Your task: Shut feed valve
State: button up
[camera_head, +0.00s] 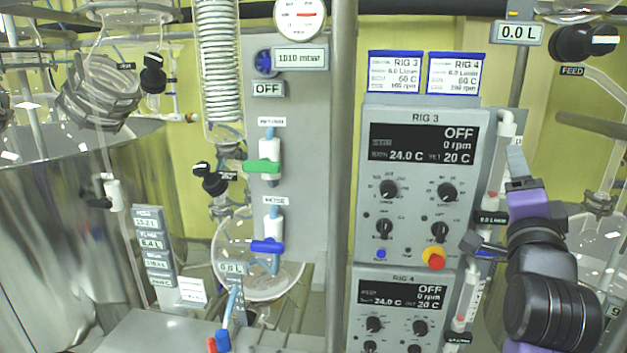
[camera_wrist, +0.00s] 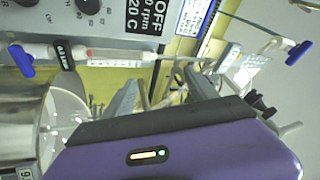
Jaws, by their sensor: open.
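The purple gripper body hides the lower part of that view.
The RIG 3 panel (camera_head: 425,205) with knobs and a red button stands left of my gripper. The flow meter tube (camera_wrist: 105,55) runs close past the fingers. Blue valve handles (camera_wrist: 20,60) show in the wrist view. Glass vessels and pipes (camera_head: 595,125) crowd the right side.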

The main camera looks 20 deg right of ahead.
jog(key=s+a+f+n+t+y, duration=0.1)
jog(key=s+a+f+n+y, duration=0.1)
jog(key=a+f+n+y, duration=0.5)
jog(key=s+a+f+n+t+b, duration=0.1)
jog(key=s+a+f+n, duration=0.3)
jog(key=f, duration=0.6)
jog(key=s+a+f+n+t+y, duration=0.1)
jog(key=a+f+n+y, duration=0.3)
jog(key=a+f+n, duration=0.4)
jog(key=s+a+f+n+g+y, duration=0.1)
jog(key=s+a+f, duration=0.3)
jog(key=s, duration=0.3)
jog(key=s+a+f+n+g+y, duration=0.1)
jog(key=s+a+f, duration=0.3)
jog(key=s, duration=0.4)
jog(key=s+a+f+n+g+y+b, duration=0.1)
jog(key=s+a+f+n+y, duration=0.1)
jog(key=s, duration=0.6)
jog(key=a+f, duration=0.1)
jog(key=a, duration=0.1)
jog(key=shift+a+f+y, duration=0.3)
jog(key=shift+a+f, duration=0.1)
